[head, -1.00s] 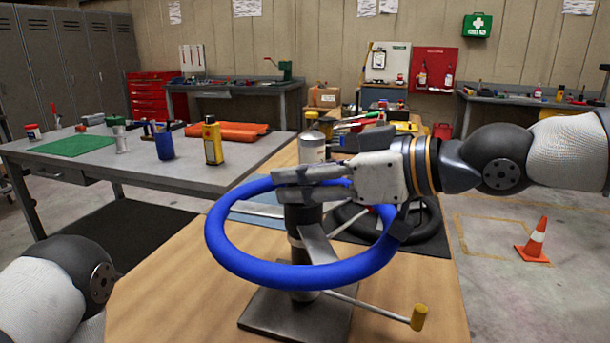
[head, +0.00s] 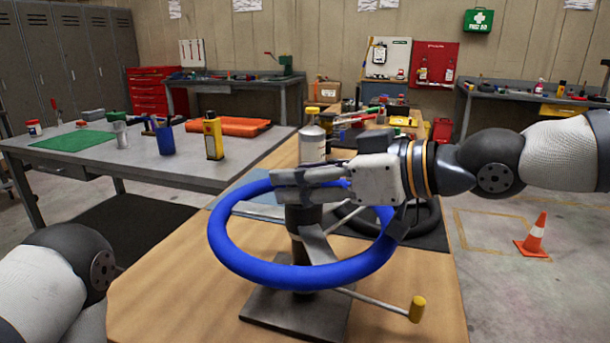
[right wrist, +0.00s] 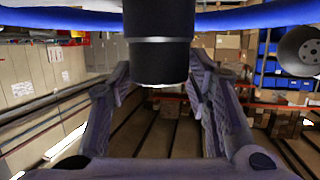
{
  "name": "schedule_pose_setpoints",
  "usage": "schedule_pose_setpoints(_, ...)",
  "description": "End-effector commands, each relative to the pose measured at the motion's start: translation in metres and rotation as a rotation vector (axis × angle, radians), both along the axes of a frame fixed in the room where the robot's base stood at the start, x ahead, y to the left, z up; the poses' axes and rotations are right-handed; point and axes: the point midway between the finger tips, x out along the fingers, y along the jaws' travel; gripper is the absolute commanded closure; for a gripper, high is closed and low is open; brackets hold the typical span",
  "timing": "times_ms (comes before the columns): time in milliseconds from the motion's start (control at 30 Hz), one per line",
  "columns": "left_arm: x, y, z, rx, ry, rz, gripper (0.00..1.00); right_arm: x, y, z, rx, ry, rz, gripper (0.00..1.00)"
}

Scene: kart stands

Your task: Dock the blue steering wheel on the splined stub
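The blue steering wheel (head: 237,258) is roughly level above the stand's square base plate (head: 262,312). Its dark hub boss (head: 304,217) rises in the middle, above grey spokes. My right gripper (head: 285,182) reaches in from the right over the rim, its fingers around the boss. In the right wrist view the black boss (right wrist: 158,55) sits between the two fingers, with the blue rim (right wrist: 240,17) across the top. The splined stub is hidden under the hub, so I cannot tell whether they touch. My left gripper is out of view.
A lever with a yellow knob (head: 416,309) sticks out from the stand. A black wheel (head: 425,222) lies behind on a dark mat. A bottle (head: 312,143) stands behind my right gripper. The wooden bench top (head: 165,290) is clear at left.

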Motion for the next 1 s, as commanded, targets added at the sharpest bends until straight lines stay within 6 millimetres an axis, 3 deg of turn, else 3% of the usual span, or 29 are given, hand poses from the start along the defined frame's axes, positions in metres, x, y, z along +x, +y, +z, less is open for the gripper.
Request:
schedule_pose_setpoints(267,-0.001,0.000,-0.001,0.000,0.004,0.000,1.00,-0.001,-0.002,-0.004,-0.004,0.009,-0.001,0.54)
schedule_pose_setpoints(1000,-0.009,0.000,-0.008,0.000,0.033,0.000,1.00,-0.038,-0.065,0.020,-0.001,0.006,-0.002,0.54)
